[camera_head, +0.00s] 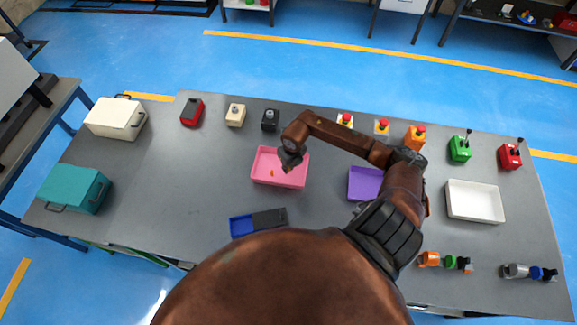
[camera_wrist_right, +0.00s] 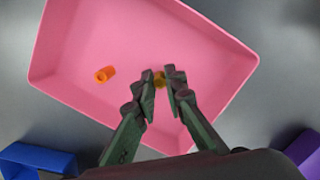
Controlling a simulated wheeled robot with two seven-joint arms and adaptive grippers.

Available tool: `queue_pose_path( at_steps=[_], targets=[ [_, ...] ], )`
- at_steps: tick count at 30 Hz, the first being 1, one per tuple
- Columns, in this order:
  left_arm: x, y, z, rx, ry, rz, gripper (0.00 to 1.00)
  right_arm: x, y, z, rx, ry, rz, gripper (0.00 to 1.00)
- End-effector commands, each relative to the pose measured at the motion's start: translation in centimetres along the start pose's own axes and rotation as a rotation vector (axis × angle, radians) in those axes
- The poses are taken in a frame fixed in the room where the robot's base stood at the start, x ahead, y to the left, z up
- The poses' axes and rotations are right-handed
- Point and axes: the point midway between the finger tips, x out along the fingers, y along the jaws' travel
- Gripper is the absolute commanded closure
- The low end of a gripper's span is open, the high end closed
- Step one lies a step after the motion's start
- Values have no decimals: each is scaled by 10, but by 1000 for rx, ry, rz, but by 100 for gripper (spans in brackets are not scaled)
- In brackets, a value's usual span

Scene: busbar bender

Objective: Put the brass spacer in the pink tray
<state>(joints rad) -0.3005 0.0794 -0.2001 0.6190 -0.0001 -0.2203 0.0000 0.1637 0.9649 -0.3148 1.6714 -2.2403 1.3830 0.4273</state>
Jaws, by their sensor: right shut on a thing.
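The pink tray (camera_head: 264,177) lies on the grey table in front of me. It fills much of the right wrist view (camera_wrist_right: 85,40). My right gripper (camera_head: 288,162) is over the tray, fingers pointing down. My left gripper is not in view.
An orange piece (camera_wrist_right: 105,74) lies inside the tray, left of the spacer. A purple tray (camera_head: 364,184) is to the right and a blue box with a dark cover (camera_head: 243,224) nearer. A white tray (camera_head: 475,201) is farther right. Bare table lies left of the pink tray.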

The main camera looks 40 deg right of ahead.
Motion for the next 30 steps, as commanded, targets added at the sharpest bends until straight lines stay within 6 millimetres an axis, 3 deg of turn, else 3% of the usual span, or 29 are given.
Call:
queue_pose_path(
  at_steps=[10,11,18,30],
  targets=[
    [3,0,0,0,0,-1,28,5,0,0,-1,-1,0,100],
    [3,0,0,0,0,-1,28,5,0,0,0,-1,0,88],
    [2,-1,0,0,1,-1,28,4,0,0,0,-1,0,72],
    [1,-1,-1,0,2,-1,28,-5,0,1,-1,-3,-2,72]
  ],
)
